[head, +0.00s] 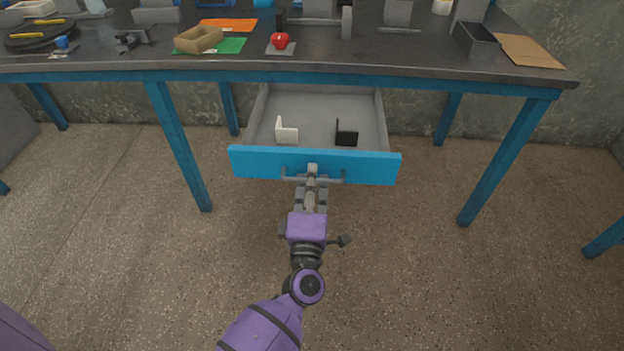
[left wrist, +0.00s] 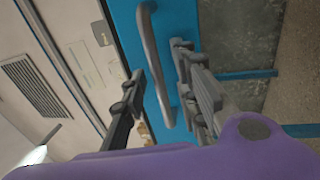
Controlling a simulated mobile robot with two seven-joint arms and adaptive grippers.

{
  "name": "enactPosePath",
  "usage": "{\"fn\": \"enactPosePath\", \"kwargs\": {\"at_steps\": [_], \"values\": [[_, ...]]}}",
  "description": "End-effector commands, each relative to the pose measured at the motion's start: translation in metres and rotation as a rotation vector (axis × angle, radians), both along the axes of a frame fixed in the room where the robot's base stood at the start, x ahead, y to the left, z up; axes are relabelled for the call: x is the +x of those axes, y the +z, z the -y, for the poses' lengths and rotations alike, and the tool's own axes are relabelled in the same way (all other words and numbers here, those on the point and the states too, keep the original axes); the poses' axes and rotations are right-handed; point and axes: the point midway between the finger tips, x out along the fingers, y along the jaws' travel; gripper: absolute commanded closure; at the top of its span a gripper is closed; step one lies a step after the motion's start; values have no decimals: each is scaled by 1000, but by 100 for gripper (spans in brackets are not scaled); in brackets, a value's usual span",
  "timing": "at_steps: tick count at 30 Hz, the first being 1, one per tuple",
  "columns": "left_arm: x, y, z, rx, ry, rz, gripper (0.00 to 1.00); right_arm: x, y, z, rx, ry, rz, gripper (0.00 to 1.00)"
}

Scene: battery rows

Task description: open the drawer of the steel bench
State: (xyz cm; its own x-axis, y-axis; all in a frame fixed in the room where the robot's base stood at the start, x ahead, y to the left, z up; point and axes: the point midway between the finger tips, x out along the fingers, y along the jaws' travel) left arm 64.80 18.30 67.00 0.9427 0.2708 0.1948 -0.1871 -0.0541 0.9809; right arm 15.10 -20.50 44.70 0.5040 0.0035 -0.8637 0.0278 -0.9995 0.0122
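The steel bench (head: 400,66) has a dark top and blue legs. Its drawer (head: 316,163) is pulled well out, with its grey inside showing under the bench. The blue front carries a grey bar handle (head: 330,180), also in the left wrist view (left wrist: 154,60). My left gripper (head: 312,172) is at the middle of the handle. In the left wrist view its fingers (left wrist: 158,62) are apart, one on each side of the bar, with gaps visible. The gripper is open around the handle. My right gripper is not in view.
In the drawer lie a white bracket-like item (head: 287,134) and a black one (head: 347,135). The floor before the drawer is clear.

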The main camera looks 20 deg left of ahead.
Motion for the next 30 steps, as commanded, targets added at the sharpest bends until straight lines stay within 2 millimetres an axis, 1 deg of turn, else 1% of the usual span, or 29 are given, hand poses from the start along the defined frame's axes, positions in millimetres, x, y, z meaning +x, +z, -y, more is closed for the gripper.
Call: {"fn": "enactPosePath", "kwargs": {"at_steps": [2,5,8,15,18,21,24,30], "values": [[-3,-1,1,0,0,0,72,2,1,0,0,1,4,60],[-13,-4,3,-1,1,-3,72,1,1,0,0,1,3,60],[-30,-8,8,-2,0,-4,72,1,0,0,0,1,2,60],[-79,-17,22,1,0,-3,72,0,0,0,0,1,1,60],[-95,-20,27,-1,0,-3,72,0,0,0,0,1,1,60],[-105,-22,30,0,0,-2,72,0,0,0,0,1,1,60],[-111,-23,32,0,-1,-1,72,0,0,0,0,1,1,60],[-113,-23,33,-1,0,0,72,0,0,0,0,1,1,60]]}}
